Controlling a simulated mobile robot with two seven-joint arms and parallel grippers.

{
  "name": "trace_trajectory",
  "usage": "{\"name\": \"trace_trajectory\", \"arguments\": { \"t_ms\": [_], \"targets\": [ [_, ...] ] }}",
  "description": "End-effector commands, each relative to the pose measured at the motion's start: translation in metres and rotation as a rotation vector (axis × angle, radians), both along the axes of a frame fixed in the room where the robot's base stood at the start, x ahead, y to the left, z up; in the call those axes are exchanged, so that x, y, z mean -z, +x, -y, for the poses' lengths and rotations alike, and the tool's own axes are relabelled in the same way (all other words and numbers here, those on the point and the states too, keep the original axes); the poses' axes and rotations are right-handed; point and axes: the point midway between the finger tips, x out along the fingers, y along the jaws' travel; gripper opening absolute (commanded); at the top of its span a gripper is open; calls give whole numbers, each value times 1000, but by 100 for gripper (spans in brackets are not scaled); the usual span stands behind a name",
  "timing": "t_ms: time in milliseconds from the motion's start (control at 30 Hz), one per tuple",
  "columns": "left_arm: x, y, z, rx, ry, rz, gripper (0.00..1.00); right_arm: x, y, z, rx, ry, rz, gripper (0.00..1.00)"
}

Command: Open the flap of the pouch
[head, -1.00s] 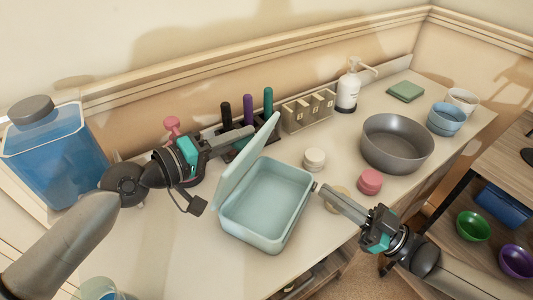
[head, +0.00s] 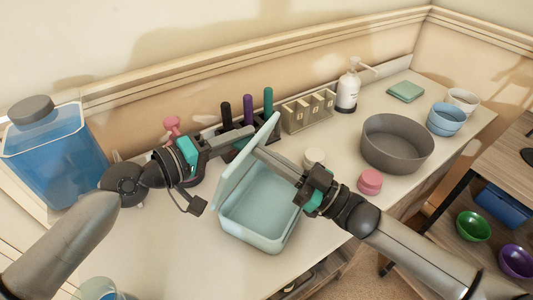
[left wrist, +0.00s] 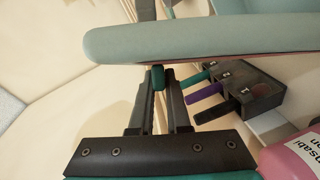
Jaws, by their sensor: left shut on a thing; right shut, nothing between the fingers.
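The pale teal pouch (head: 262,240) is a box-like case on the table, its flap (head: 236,172) standing up and tilted at its left side, so the hollow inside shows. My left gripper (head: 250,132) is at the flap's outer upper side. In the left wrist view the left gripper (left wrist: 157,80) is shut on a small dark green tab (left wrist: 158,77) by the edge of the flap (left wrist: 215,38). My right gripper (head: 257,151) is shut and empty; its arm reaches over the pouch and its tips are at the flap's inner face. I cannot tell whether they touch.
Behind the flap stands a dark holder (left wrist: 252,92) with several coloured pens.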

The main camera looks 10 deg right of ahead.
Motion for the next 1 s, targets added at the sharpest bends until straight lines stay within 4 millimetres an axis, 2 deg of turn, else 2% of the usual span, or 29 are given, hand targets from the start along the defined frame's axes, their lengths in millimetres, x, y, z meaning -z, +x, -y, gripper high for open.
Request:
{"name": "trace_trajectory", "arguments": {
  "t_ms": [433, 633, 867, 900, 1000],
  "targets": [
    [4, -3, 1, 7, 7, -7, 0, -2, 3, -4, 0, 0, 1, 0],
    [3, -4, 3, 12, 3, -8, 0, -10, 12, -14, -1, 2, 5, 0],
    [2, -6, 5, 16, -3, -9, 0, -11, 12, -16, -3, 5, 5, 0],
    [2, -6, 5, 16, -3, -10, 17, -11, 12, -16, -3, 5, 5, 0],
    [2, -6, 5, 16, -4, -11, 28, -11, 12, -16, -3, 5, 6, 0]
  ]
}}
